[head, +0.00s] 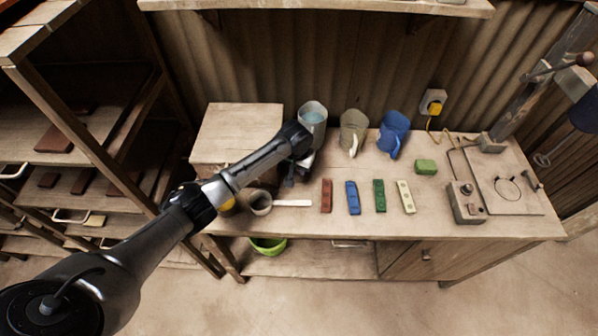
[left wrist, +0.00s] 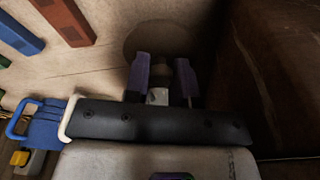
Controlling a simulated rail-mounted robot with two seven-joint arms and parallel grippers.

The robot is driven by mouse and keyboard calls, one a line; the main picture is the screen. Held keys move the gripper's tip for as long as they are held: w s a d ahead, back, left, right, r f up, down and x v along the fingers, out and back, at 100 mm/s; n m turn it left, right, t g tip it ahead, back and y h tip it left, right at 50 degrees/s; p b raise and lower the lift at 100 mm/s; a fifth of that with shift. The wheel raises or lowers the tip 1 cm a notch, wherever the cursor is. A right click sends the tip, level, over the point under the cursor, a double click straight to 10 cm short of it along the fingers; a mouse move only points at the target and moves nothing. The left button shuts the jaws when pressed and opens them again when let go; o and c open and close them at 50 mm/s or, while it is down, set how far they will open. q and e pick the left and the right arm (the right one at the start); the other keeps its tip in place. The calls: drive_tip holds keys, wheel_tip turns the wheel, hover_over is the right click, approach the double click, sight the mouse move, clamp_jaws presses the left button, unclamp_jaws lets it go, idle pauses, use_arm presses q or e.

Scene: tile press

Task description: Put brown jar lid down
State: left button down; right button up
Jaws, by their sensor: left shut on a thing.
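A round, dull brown disc just beyond the fingertips looks like the brown jar lid (left wrist: 160,38). I cannot tell whether it touches the bench. In the head view my wrist hides the lid. My right gripper is in neither view.
Red (head: 327,195), blue (head: 353,197), green (head: 380,195) and cream (head: 406,197) bars stand in a row. The press (head: 466,203) is right.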

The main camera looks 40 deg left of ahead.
sight(297, 175)
use_arm(q)
wheel_tip(297, 175, down, 2)
drive_tip(key=shift+s+f, duration=0.1)
drive_tip(key=shift+f, duration=0.25)
drive_tip(key=shift+f, duration=0.15)
drive_tip(key=c, duration=0.9)
unclamp_jaws()
drive_tip(key=shift+c, duration=0.2)
wheel_tip(297, 175, up, 12)
drive_tip(key=s+p, duration=0.1)
drive_tip(key=shift+s+d+p, duration=0.15)
drive_tip(key=shift+d+p, duration=0.1)
drive_tip(key=shift+p, duration=0.1)
